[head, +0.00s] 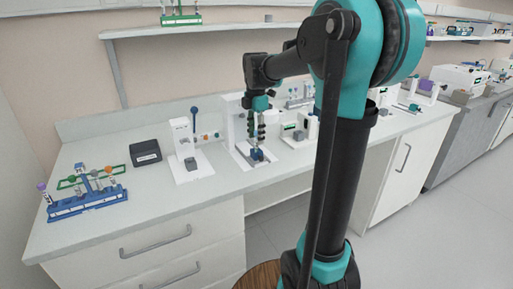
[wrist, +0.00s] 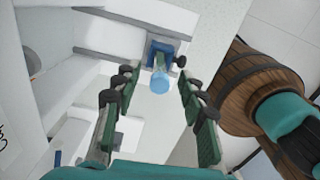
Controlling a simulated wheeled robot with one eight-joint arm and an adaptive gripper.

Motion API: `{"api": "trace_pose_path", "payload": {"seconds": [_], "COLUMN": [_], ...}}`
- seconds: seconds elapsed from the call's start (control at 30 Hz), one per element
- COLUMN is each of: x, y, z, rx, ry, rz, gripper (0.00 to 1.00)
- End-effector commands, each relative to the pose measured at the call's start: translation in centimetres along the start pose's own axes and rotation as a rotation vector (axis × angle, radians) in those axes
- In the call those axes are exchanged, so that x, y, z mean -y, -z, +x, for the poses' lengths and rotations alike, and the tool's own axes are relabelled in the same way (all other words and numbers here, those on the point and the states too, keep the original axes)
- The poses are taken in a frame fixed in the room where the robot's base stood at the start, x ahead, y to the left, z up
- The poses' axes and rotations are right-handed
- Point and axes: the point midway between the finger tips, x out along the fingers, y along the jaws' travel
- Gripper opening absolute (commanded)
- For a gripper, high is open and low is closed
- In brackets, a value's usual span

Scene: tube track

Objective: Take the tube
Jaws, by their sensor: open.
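The tube (wrist: 160,80) shows in the wrist view as a light blue round top with a clear body, upright in a small blue holder (wrist: 157,46). In the head view the blue holder (head: 257,154) sits on the white base of a device on the bench, below my gripper (head: 257,130). In the wrist view my gripper (wrist: 158,100) is open, with its green-padded fingers on both sides of the tube and apart from it. In the head view the tube is hard to make out behind the fingers.
A blue tube rack (head: 88,204) with several tubes stands at the left of the bench (head: 150,209). A black box (head: 145,152) and a white device with a blue-knobbed lever (head: 183,140) stand between it and my gripper. A wooden barrel-like thing (wrist: 240,80) shows at right in the wrist view.

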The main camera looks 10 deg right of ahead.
Motion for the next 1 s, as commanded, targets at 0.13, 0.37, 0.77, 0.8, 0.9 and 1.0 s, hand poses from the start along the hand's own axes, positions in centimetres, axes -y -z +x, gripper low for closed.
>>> {"api": "trace_pose_path", "payload": {"seconds": [0.13, 0.37, 0.77, 0.8, 0.9, 1.0], "x": [-0.1, -0.1, -0.1, -0.1, -0.1, -0.1], "y": [-0.1, -0.1, -0.1, -0.1, -0.1, -0.1], "z": [2.2, 3.5, 3.5, 3.5, 3.5, 3.5], "rx": [0.0, 0.0, 0.0, 0.0, 0.0, 0.0], "ry": [0.0, 0.0, 0.0, 0.0, 0.0, 0.0], "rz": [0.0, 0.0, 0.0, 0.0, 0.0, 0.0], "gripper": [0.42, 0.42, 0.12, 0.07, 0.0, 0.0]}}
